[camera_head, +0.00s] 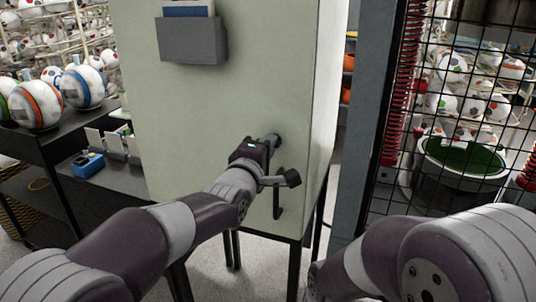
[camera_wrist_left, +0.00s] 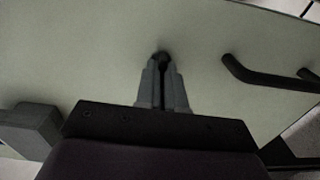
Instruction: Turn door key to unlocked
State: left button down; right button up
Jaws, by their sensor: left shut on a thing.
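The cabinet door (camera_head: 190,110) is a pale green-grey panel facing me. My left gripper (camera_head: 274,139) reaches the door near its right edge. In the left wrist view, the gripper's two grey fingers (camera_wrist_left: 162,75) are shut on a small dark key (camera_wrist_left: 161,56) at the door face. The key's turned angle cannot be made out, and in the head view the gripper hides it. A black door handle (camera_head: 278,198) is just below the gripper; it also shows in the left wrist view (camera_wrist_left: 258,76). My right arm is at the lower right, with its gripper out of view.
A grey holder (camera_head: 192,41) with papers is fixed high on the door. A dark table (camera_head: 60,135) with balls stands at left. A grey post (camera_head: 362,120) and black mesh fence (camera_head: 470,100) stand at right, with a green-topped bin (camera_head: 462,158) behind.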

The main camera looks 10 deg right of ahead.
pick_arm(q)
jog(key=shift+n, duration=0.4)
jog(key=c, duration=1.2)
grip_release()
jog(key=shift+c, duration=0.2)
jog(key=shift+a+b, duration=0.1)
jog(key=shift+b, duration=0.2)
jog(key=b+v, duration=0.3)
jog(key=v, duration=0.9)
jog(key=shift+s+a, duration=0.15)
jog(key=shift+s, duration=0.1)
